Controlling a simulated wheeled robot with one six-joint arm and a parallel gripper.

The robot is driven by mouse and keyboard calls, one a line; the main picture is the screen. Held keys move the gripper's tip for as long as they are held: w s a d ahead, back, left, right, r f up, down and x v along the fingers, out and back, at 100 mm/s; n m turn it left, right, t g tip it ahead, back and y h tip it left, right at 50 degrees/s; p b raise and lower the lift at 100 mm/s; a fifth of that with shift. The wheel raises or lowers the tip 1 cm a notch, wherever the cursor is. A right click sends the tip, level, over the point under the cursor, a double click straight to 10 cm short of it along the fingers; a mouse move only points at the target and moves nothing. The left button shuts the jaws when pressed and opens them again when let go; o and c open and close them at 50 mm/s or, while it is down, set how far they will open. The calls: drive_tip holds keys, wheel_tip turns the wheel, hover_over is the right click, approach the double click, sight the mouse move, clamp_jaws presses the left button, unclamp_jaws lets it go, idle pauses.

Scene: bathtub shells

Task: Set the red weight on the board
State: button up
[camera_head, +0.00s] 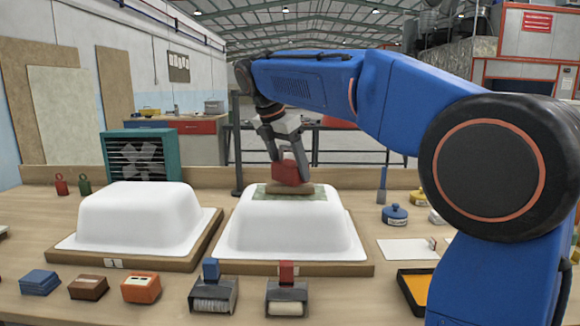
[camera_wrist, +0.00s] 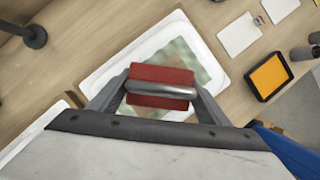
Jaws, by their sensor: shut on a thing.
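The red weight (camera_head: 289,172) is in my gripper (camera_head: 286,152), which is shut on it. In the wrist view the weight (camera_wrist: 160,74) shows its grey metal handle between the fingers of my gripper (camera_wrist: 160,90). The weight is right over the small brown board (camera_head: 289,188), low enough that I cannot tell whether they touch. The board lies on a green patterned sheet (camera_head: 318,194) on top of the right white bathtub shell (camera_head: 290,228). In the wrist view the weight and gripper mostly hide the board, and the green sheet (camera_wrist: 186,52) shows around them.
Another white shell (camera_head: 135,215) stands to the left. Red (camera_head: 61,185) and green (camera_head: 84,185) weights stand behind it. Dispensers (camera_head: 287,297), blocks (camera_head: 141,288) and a yellow-lined tray (camera_head: 417,287) line the front. A dark post (camera_head: 238,150) rises behind the right shell.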

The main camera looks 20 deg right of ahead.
drive_tip(key=shift+f, duration=0.2)
idle(0.4)
drive_tip(key=o, duration=2.1)
drive_tip(key=shift+o, duration=0.3)
drive_tip(key=shift+f, duration=0.15)
